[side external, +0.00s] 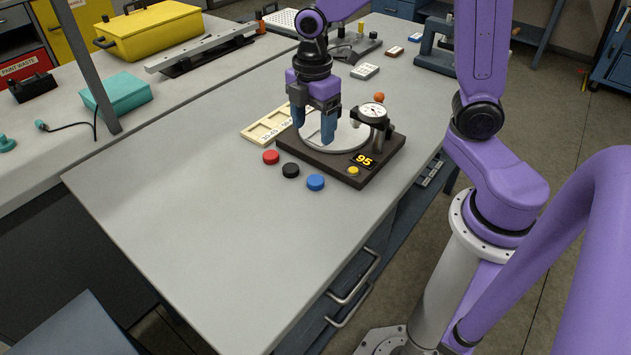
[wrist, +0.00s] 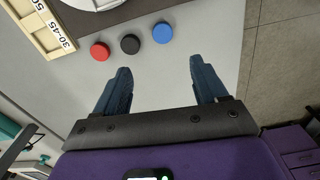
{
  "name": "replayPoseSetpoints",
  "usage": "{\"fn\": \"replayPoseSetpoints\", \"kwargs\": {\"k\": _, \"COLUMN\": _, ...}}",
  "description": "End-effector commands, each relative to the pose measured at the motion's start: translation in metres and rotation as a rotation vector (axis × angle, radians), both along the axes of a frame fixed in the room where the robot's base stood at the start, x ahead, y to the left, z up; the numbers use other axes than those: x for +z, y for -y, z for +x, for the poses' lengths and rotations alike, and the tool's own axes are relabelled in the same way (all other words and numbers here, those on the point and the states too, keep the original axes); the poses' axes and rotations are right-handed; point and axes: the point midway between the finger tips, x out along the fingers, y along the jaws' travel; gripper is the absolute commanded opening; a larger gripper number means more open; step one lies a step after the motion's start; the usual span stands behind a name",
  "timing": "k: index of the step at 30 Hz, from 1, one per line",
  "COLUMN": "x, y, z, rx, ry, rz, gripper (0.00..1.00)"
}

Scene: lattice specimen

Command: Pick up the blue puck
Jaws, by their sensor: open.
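The blue puck (side external: 315,182) lies flat on the grey table, at the right end of a short row with a black puck (side external: 290,170) and a red puck (side external: 271,157). In the wrist view the blue puck (wrist: 162,33) is beyond my fingertips, near the top. My gripper (side external: 318,138) points down, in front of the round white disc of the dark gauge stand in the side view. In the wrist view my gripper (wrist: 158,72) has its two blue fingers wide apart with nothing between them. It does not touch any puck.
The dark gauge stand (side external: 378,173) carries a dial gauge (side external: 372,112) and a display reading 95. A sorting tray with labelled compartments (side external: 262,131) lies left of it. The table in front of the pucks is clear. An orange ball (side external: 379,97) is behind the dial.

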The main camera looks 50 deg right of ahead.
Motion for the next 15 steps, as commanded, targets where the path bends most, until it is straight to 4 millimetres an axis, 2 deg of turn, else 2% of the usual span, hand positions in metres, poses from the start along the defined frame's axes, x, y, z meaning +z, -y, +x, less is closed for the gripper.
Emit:
{"fn": "replayPoseSetpoints", "kwargs": {"k": 1, "x": -0.011, "y": 0.001, "z": -0.001, "rx": -0.001, "ry": -0.005, "rz": -0.003, "gripper": 0.72}}
{"fn": "replayPoseSetpoints", "kwargs": {"k": 9, "x": -0.060, "y": 0.001, "z": -0.002, "rx": -0.002, "ry": -0.005, "rz": -0.003, "gripper": 0.72}}
{"fn": "replayPoseSetpoints", "kwargs": {"k": 15, "x": -0.082, "y": 0.001, "z": -0.001, "rx": -0.001, "ry": -0.003, "rz": -0.002, "gripper": 0.72}}
